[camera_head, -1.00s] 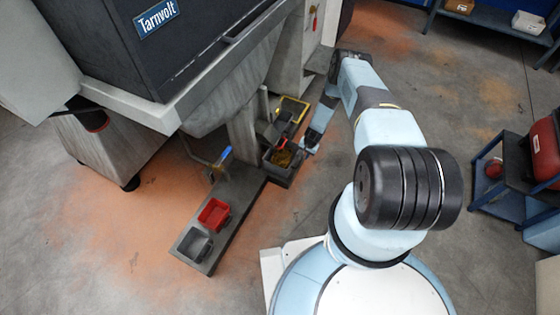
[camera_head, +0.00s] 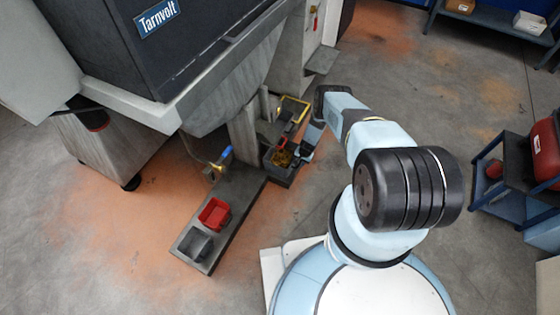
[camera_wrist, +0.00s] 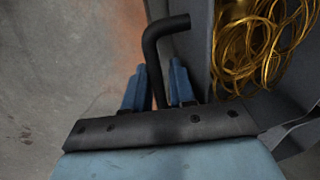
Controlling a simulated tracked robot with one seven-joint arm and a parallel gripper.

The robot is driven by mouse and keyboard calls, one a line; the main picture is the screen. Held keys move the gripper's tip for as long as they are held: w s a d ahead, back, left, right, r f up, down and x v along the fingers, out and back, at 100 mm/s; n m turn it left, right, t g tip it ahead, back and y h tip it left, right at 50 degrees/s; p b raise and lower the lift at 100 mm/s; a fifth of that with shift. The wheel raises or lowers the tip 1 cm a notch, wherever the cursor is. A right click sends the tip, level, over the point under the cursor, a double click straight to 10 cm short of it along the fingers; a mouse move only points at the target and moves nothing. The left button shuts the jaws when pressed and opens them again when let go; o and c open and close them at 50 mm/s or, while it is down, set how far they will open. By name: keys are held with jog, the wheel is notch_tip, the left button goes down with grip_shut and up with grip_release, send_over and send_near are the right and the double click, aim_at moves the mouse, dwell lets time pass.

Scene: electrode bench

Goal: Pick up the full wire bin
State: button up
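The full wire bin (camera_head: 270,163) is grey and holds loose coils of golden wire. It stands on the low dark ledge under the machine. In the wrist view the wire bin's grey wall (camera_wrist: 205,50) shows at the right, with the wire heaped inside. A black bent handle (camera_wrist: 156,60) stands out at the bin's left side. My gripper (camera_wrist: 158,68) has its two blue fingers on either side of this handle, with narrow gaps showing.
A yellow-rimmed bin (camera_head: 304,103) stands just behind the wire bin. The Tarnvolt machine (camera_head: 200,40) overhangs the ledge.

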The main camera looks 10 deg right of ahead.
jog(key=shift+w+a+f, duration=0.1)
jog(key=shift+f, duration=0.6)
grip_shut()
dwell(1.1)
